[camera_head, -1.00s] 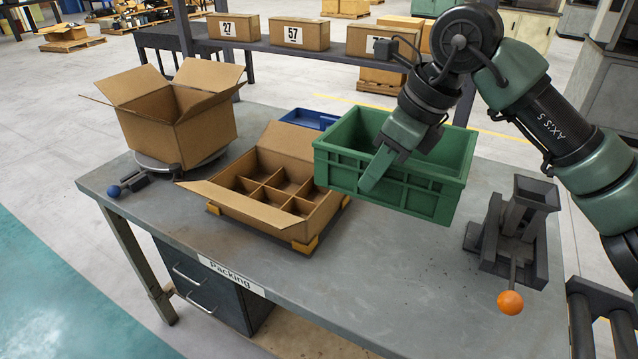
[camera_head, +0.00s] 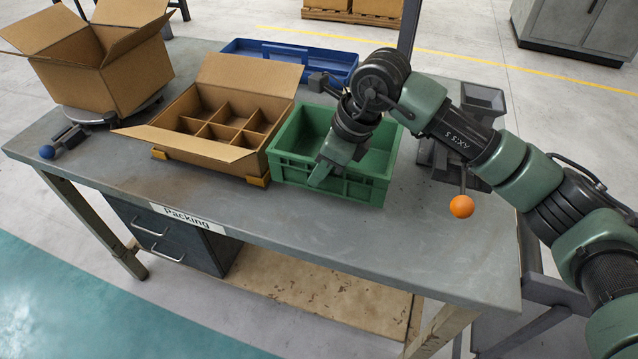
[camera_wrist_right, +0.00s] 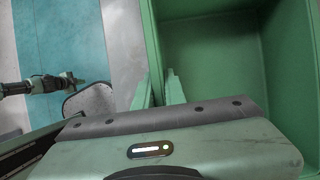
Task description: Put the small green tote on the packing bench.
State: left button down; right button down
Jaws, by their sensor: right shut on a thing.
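The small green tote (camera_head: 375,187) is upright and empty over the middle of the packing bench (camera_head: 300,243), just right of the divided carton. It looks level and at or very close to the bench top; I cannot tell for certain whether its base touches. My right gripper (camera_head: 322,176) is shut on the tote's near wall, toward its left end. In the right wrist view its two fingers (camera_wrist_right: 159,90) straddle the green wall, and the tote's interior (camera_wrist_right: 215,60) fills the right side. An arm at that view's left edge appears to be my left one, its gripper (camera_wrist_right: 72,78) small and unclear.
The divided carton (camera_head: 170,143) stands close left of the tote. An open carton (camera_head: 138,75) is on a turntable at the far left. A blue tray (camera_head: 290,55) lies behind. The arbor press (camera_head: 483,100), with orange knob (camera_head: 462,206), stands right. The bench front is clear.

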aim_at(320, 189)
jog(key=shift+f+p, duration=0.4)
jog(key=shift+f, duration=2.15)
jog(key=c, duration=1.5)
grip_release()
jog(key=shift+f, duration=0.1)
jog(key=b+v, duration=0.2)
jog(key=v, duration=1)
jog(key=shift+s, duration=0.1)
